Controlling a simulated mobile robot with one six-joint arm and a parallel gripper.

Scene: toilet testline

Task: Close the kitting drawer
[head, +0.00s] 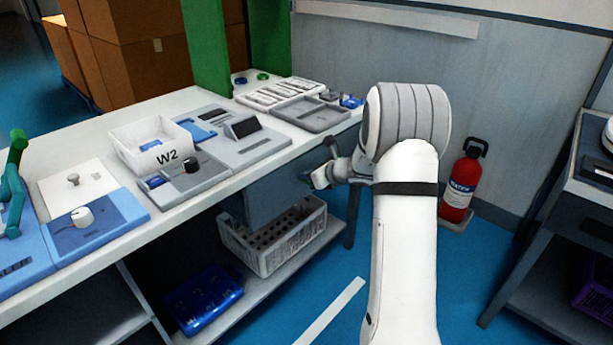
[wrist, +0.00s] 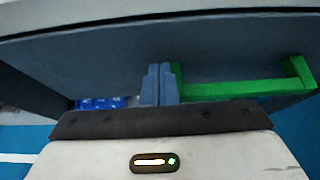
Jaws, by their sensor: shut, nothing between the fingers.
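The kitting drawer shows in the wrist view as a blue-grey front panel (wrist: 215,50) under the pale bench edge. A green bar handle (wrist: 240,91) is on its right part. My gripper (wrist: 158,70) is shut and empty, with its fingertips at the panel just left of the handle's left end. I cannot tell whether they touch the panel. In the head view my gripper (head: 318,178) is at the bench's right front edge, by a grey panel (head: 272,192) below the top. How far the drawer stands out is not clear.
The white bench (head: 225,185) carries a W2 bin (head: 150,158), trays and devices. A grey crate (head: 275,245) and a blue case (head: 203,298) are on its lower shelf. A fire extinguisher (head: 460,185) stands by the wall, with a dark table (head: 575,185) at right. Blue floor lies between.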

